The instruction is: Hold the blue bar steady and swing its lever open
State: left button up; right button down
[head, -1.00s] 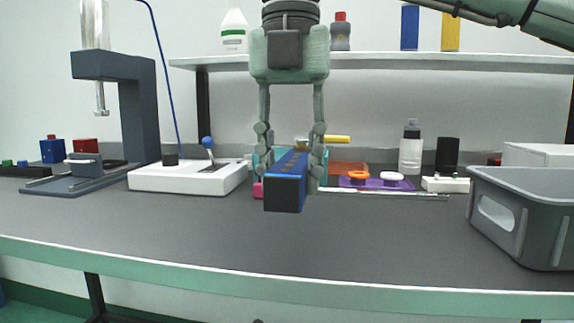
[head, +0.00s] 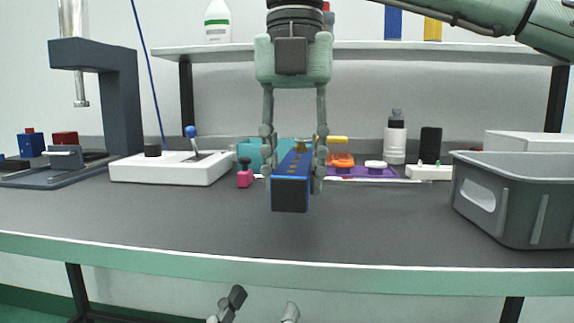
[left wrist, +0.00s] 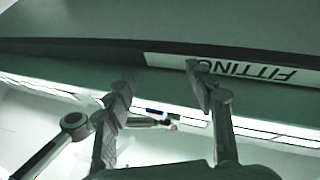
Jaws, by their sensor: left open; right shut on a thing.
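The blue bar (head: 291,190) is held above the bench, its dark end face towards me. My right gripper (head: 294,176) comes down from above, its two fingers shut on the bar's sides. A yellow handle (head: 331,139) sticks out to the right behind the right finger; I cannot tell whether it is the bar's lever. My left gripper (head: 260,306) is low in the head view, below the bench's front edge, well apart from the bar. It is open and empty; its spread fingers also show in the left wrist view (left wrist: 158,80).
The bench front edge (head: 300,277) lies between my left gripper and the bar. A grey bin (head: 520,215) stands at the right, a white switch box (head: 170,172) and a dark press (head: 120,100) at the left. The bench front is largely clear.

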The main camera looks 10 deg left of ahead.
aim_at(328, 226)
jog(key=shift+w+d+f+b, duration=0.3)
jog(key=shift+d+f, duration=0.2)
jog(key=shift+f, duration=0.05)
jog(key=shift+w+d+f+b, duration=0.25)
jog(key=shift+w+d+f, duration=0.05)
jog(key=shift+d+f, duration=0.2)
jog(key=shift+w+d+f, duration=0.25)
jog(key=shift+d+f, duration=0.1)
jog(key=shift+f, duration=0.1)
pick_arm(q)
jog(key=shift+s+a+r+t+b, duration=0.35)
jog(key=shift+s+a+r+t, duration=0.15)
jog(key=shift+t, duration=0.4)
jog(key=shift+s+a+r+t+b, duration=0.35)
jog(key=shift+s+r+t, duration=0.2)
jog(key=shift+t, duration=0.35)
pick_arm(e)
jog(key=shift+w+d+f, duration=0.25)
jog(key=shift+d+f, duration=0.2)
jog(key=shift+w+d+f, duration=0.25)
jog(key=shift+d+f, duration=0.2)
pick_arm(q)
jog(key=shift+a, duration=0.1)
jog(key=shift+r, duration=0.1)
